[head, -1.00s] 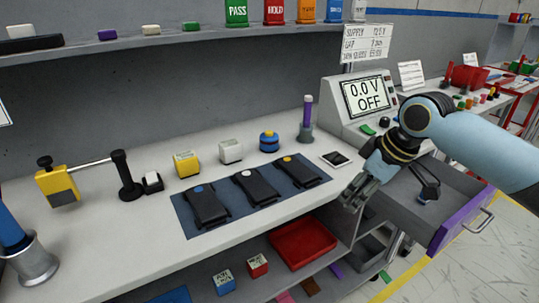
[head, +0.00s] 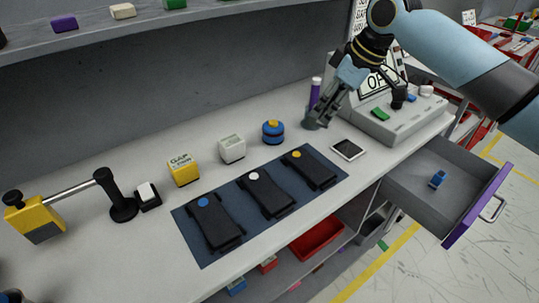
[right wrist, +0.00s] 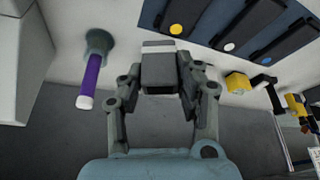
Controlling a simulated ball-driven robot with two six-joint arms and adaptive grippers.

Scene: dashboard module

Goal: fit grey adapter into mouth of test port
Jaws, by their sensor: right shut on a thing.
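My right gripper (head: 324,110) is over the back of the bench, close to the purple stick in its grey holder. It is shut on a grey block, which looks like the grey adapter (right wrist: 160,70), held between the fingertips in the right wrist view. In the head view the fingers mostly hide it. The test unit (head: 400,122) stands behind and right of the gripper, and my arm covers part of its screen. I cannot make out the test port's mouth in either view. My left gripper is out of view.
The purple stick (right wrist: 92,75) stands upright just beside the gripper. A blue mat (head: 205,250) with several black modules lies in front. A dark flat device (head: 348,149) lies near the bench edge. The open drawer (head: 480,205) juts out at right, with a blue item (head: 438,179) inside.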

